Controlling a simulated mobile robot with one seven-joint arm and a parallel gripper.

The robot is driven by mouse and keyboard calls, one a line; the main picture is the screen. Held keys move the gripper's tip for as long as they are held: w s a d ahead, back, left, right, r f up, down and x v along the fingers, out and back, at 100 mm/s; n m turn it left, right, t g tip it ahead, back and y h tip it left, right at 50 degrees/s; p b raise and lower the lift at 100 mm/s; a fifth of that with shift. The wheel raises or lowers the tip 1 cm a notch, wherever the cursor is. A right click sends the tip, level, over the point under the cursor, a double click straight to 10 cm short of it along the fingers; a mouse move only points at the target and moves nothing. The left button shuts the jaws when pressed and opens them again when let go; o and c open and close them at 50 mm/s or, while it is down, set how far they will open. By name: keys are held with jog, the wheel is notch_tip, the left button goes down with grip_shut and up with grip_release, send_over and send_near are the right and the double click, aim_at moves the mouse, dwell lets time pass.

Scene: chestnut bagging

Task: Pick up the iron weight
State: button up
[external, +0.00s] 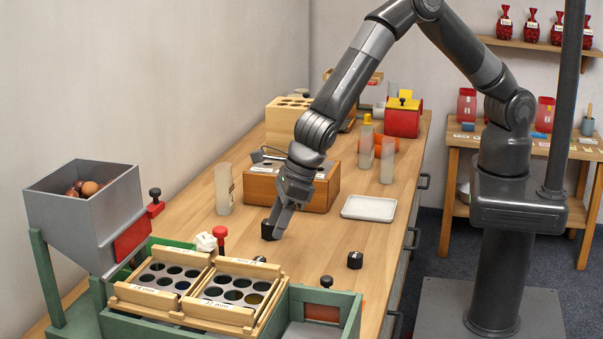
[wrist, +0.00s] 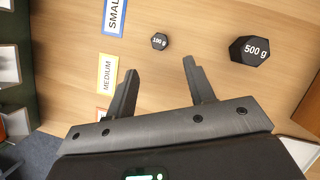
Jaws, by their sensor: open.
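In the wrist view a small black hexagonal weight (wrist: 159,41) marked 100 g lies on the wood, just beyond the fingertips and roughly between them. A larger black hexagonal weight (wrist: 249,49) marked 500 g lies to its right, outside the fingers. My gripper (wrist: 160,75) is open, with nothing between its fingers. In the external view my gripper (external: 277,236) points down low over the bench, beside one dark weight (external: 267,230) to its left. Another dark weight (external: 355,260) stands to the right. Which of these bears which mark cannot be read there.
A white tray (external: 369,208) lies right of my gripper, and a wooden box (external: 258,189) stands behind it. A clear cylinder (external: 223,188) stands to the left. Wooden racks with holes (external: 206,315) and a grey hopper (external: 75,212) are in front.

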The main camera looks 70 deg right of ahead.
aim_at(261, 259)
jog(key=x, duration=0.8)
jog(key=shift+w+f, duration=0.2)
jog(key=shift+f, duration=0.1)
jog(key=shift+a, duration=0.1)
grip_shut()
jog(key=shift+r, duration=0.1)
